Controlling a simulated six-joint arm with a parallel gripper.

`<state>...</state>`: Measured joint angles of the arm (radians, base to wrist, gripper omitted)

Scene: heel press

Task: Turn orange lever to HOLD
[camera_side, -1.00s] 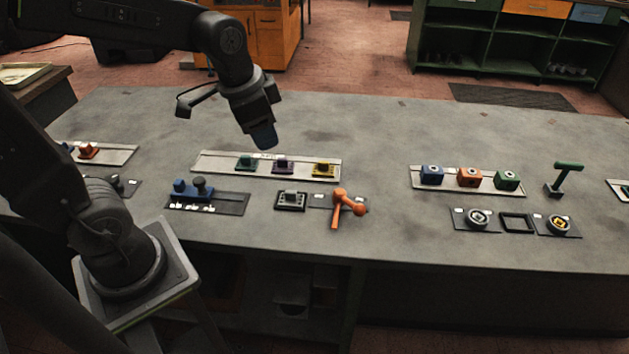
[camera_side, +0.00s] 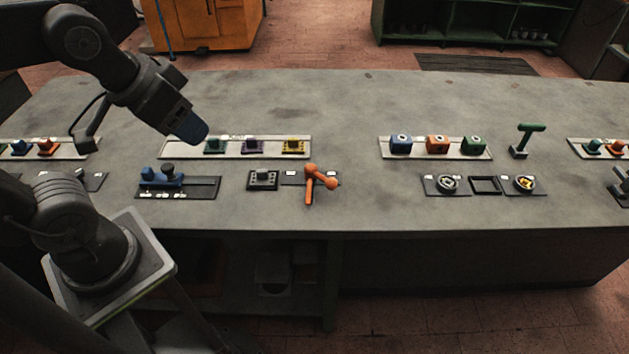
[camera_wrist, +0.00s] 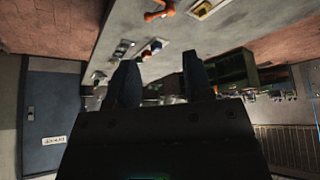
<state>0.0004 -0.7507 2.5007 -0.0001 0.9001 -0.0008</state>
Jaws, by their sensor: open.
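The orange lever (camera_side: 318,180) stands on a dark plate near the front edge of the grey bench in the side view. Its ball-ended arm points right and a second arm points toward the front. The small white labels by it are too small to read. My gripper (camera_side: 193,134) is above the bench, well to the left of the lever and apart from it. In the wrist view my gripper's two fingers (camera_wrist: 160,75) are spread with nothing held between them. An orange part, likely the lever (camera_wrist: 160,11), shows at the top of that view.
A green T-handle (camera_side: 526,138) stands to the right. Bare bench lies right of the lever.

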